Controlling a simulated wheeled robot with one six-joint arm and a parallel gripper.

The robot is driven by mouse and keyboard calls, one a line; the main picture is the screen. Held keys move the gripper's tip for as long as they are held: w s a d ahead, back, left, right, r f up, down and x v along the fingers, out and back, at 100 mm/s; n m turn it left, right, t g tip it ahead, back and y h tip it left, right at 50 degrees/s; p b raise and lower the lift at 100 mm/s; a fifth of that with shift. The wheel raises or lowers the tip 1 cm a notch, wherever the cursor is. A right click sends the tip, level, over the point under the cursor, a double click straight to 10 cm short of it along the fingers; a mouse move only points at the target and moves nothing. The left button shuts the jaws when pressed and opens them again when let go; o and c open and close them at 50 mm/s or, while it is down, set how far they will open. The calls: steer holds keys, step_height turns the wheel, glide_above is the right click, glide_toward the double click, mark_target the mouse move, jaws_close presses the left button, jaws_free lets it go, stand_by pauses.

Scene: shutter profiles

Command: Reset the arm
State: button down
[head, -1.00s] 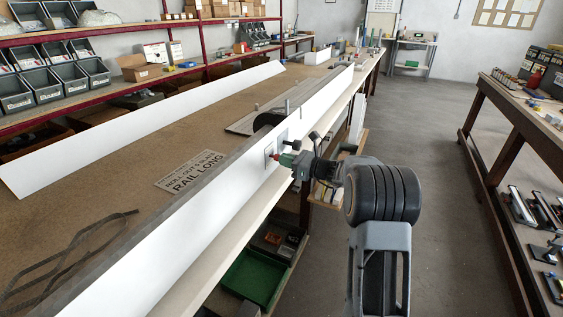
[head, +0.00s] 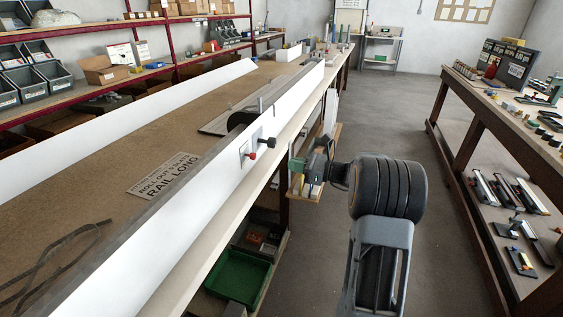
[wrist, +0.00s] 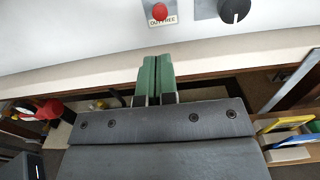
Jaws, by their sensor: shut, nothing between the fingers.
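My gripper (head: 296,165) is raised beside the bench on the right side of the white panel. Its green fingers (wrist: 155,79) are together in the wrist view, with nothing between them. The arm behind it is mine. A red knob (head: 251,156) sits on a small plate on the white panel (head: 218,188), and a black knob (head: 272,142) is to its right. In the wrist view the red knob (wrist: 159,12) and the black knob (wrist: 234,10) are ahead of the fingertips, with a clear gap and no contact.
The long bench (head: 120,165) carries a sign (head: 163,176) and a dark strap (head: 45,265). A green bin (head: 239,278) stands below the bench. Another table (head: 490,125) with small items is at the right. The floor (head: 395,130) between them is clear.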

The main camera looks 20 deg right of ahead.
steer(key=s+f+n+g+h, duration=0.3)
steer(key=s+f+n+g, duration=0.25)
steer(key=s+f, duration=0.2)
steer(key=s+a+n+g+h+p, duration=0.3)
steer(key=s+a+n+g, duration=0.15)
steer(key=s+n, duration=0.25)
steer(key=s+a+r+n+t+h+p, duration=0.1)
steer(key=s+a+r+n+h+p, duration=0.2)
steer(key=s+r+n, duration=0.3)
steer(key=s+a+r+n+t+h+p, duration=0.1)
steer(key=s+a+r+n+h+p, duration=0.2)
steer(key=r+n, duration=0.4)
steer(key=s+r+h+p, duration=0.1)
steer(key=s+p, duration=0.1)
steer(key=shift+s+a+r+h, duration=0.2)
steer(key=shift+s+a+h, duration=0.1)
steer(key=shift+s+h, duration=0.1)
steer(key=shift+n, duration=0.25)
